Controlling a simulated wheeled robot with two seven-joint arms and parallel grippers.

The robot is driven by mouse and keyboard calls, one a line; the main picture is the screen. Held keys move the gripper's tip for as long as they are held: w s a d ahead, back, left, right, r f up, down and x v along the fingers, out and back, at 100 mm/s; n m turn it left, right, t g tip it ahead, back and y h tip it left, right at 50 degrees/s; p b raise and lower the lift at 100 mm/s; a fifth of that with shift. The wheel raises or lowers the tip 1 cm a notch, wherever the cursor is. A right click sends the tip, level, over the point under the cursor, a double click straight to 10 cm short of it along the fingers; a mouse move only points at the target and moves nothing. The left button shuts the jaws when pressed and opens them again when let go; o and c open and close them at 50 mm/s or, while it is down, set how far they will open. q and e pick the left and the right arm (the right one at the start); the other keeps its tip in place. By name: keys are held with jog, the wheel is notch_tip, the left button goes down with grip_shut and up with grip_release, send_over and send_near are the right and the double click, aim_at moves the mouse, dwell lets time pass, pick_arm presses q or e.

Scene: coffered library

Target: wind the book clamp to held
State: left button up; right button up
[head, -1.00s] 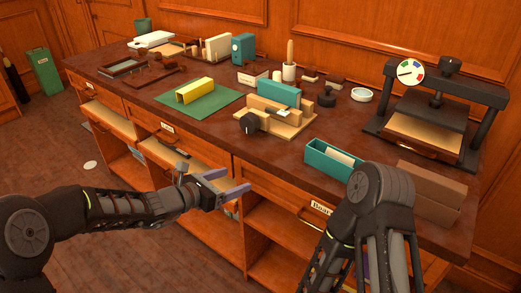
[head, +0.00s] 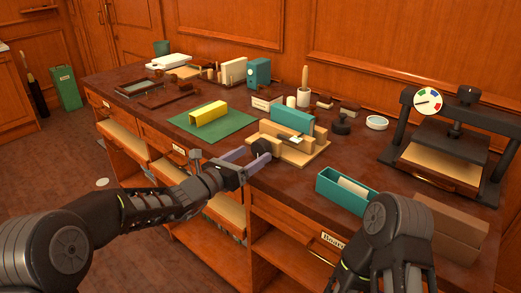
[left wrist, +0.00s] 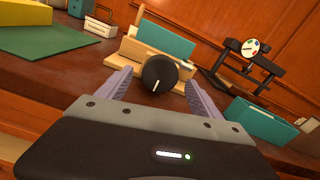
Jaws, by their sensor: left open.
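The book clamp (head: 313,156) is a pale wooden fixture on the bench, with a teal book (head: 292,119) upright between its wooden blocks. Its round black knob (head: 262,147) faces the front left; in the left wrist view the knob (left wrist: 159,73) shows a white pointer line. My left gripper (head: 253,159) is open at the knob, its two fingers one on each side of it in the left wrist view (left wrist: 155,88). I cannot tell whether the fingers touch the knob. My right gripper's fingertips are not clearly seen; only my right arm shows at the lower right.
A teal open box (head: 340,192) stands right of the clamp, near my right arm. A green mat (head: 238,123) with a yellow block (head: 209,115) lies to the left. A black press with a dial (head: 428,101) stands at the right. A white dish (head: 376,122) sits behind.

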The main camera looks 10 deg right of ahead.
aim_at(258, 152)
pick_arm(q)
jog(key=x, duration=0.4)
jog(key=shift+w+d, duration=0.1)
jog(key=shift+c, duration=0.4)
jog(key=c, duration=1.3)
